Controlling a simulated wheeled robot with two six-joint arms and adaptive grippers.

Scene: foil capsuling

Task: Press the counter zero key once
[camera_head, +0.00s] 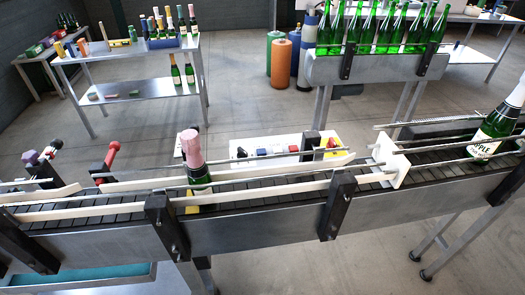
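A white control box (225,151) stands behind the conveyor, near the middle of the view. Its top carries small dark and blue keys (262,152), a red key (293,148) and a yellow part (331,142) at its right end. No lettering is readable, so I cannot tell which one is the counter zero key. The conveyor's guide rails partly hide the box's front. Neither of my grippers is in view.
A bottle with a pink foil (191,148) stands on the conveyor (270,232) in front of the box. A labelled bottle (497,128) stands at the right end. Red-topped (112,153) and dark levers are at left. Green bottles (385,32) stand behind.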

